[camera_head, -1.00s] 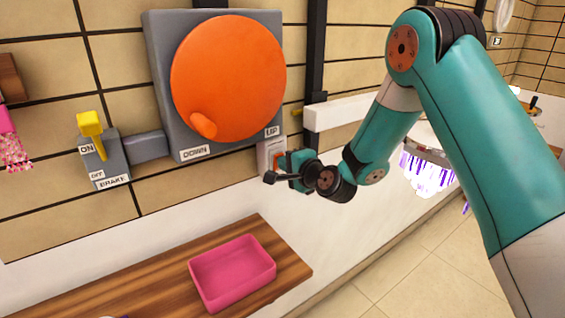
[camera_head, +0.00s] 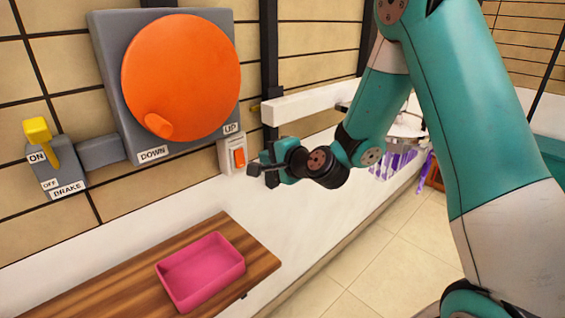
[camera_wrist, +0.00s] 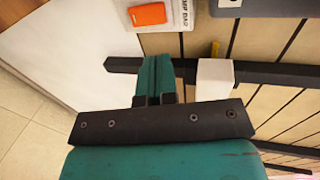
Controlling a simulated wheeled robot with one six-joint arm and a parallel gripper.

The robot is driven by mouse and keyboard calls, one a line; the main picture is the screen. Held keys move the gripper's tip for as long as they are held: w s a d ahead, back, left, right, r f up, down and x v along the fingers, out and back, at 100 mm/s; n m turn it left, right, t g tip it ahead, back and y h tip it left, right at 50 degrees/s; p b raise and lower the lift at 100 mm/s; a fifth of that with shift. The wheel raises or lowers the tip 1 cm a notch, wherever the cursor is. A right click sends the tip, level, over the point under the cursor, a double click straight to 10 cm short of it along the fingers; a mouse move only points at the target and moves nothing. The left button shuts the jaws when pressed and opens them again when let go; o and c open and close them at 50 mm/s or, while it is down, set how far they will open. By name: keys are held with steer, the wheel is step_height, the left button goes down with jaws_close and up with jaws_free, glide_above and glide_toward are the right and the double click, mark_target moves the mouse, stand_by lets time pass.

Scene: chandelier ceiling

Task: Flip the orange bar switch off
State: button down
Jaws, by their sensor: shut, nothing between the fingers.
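The orange bar switch (camera_head: 239,157) is a small orange rocker on a white wall plate, below and right of the big orange disc in the head view. In the wrist view the orange rocker (camera_wrist: 147,14) shows at the top edge, beside a partly cut-off label ending in "BAR". My gripper (camera_head: 256,170) is shut and empty, just right of and slightly below the switch in the head view. In the wrist view its closed fingers (camera_wrist: 156,78) point toward the wall, with the rocker above them. I see no contact with the rocker. Which way it is tipped is unclear.
A large orange disc (camera_head: 182,78) with a knob is on a grey panel. A yellow brake lever (camera_head: 38,132) is further left. A white ledge (camera_head: 312,104) juts out right of the switch. A pink tray (camera_head: 202,270) sits on a wooden board (camera_head: 95,293) below.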

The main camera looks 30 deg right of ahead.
steer(key=shift+s+d+r+b, duration=0.15)
steer(key=shift+s+r, duration=0.25)
steer(key=shift+s, duration=0.3)
steer(key=shift+s+d+r+b, duration=0.15)
steer(key=shift+s+r, duration=0.25)
steer(key=shift+s, duration=0.35)
steer(key=shift+s+d+r+b, duration=0.15)
steer(key=shift+s+r, duration=0.25)
steer(key=shift+s, duration=0.3)
